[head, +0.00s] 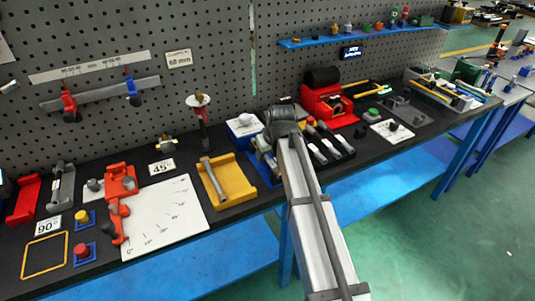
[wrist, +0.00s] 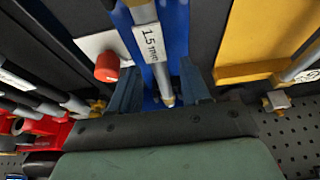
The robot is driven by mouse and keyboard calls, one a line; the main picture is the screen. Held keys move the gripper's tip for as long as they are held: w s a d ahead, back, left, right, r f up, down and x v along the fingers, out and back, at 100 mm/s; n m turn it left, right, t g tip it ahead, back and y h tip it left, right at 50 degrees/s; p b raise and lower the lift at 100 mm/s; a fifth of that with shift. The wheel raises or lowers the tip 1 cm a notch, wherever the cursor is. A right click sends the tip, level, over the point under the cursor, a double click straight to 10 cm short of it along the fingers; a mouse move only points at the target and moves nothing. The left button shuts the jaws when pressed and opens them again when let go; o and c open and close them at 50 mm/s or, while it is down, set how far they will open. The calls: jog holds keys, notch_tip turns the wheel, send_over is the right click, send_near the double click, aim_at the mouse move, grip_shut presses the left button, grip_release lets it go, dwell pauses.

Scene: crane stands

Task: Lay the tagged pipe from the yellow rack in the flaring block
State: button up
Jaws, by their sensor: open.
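The yellow rack (head: 240,192) stands at the middle of the bench, with one grey pipe (head: 214,182) lying in it. The rack shows at the right of the wrist view (wrist: 245,72), also with a pipe (wrist: 302,62). A silver pipe with a white "1.5 mm" tag (wrist: 150,42) lies over a blue block (wrist: 176,30), which I take for the flaring block. I cannot tell how deep it sits. My open gripper (wrist: 162,92) has its fingers on either side of this pipe's end, with gaps visible. In the head view my arm hides most of this.
A red knob (wrist: 107,67) is close to the left finger in the wrist view. A red machine (head: 325,100) and a black tray of tools (head: 330,150) stand to the right. A white angle plate (head: 165,215) lies left of the rack. The pegboard (head: 150,100) rises behind.

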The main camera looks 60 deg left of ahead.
jog(key=shift+r, duration=0.1)
jog(key=v, duration=1.3)
jog(key=shift+r, duration=0.3)
jog(key=shift+d, duration=0.15)
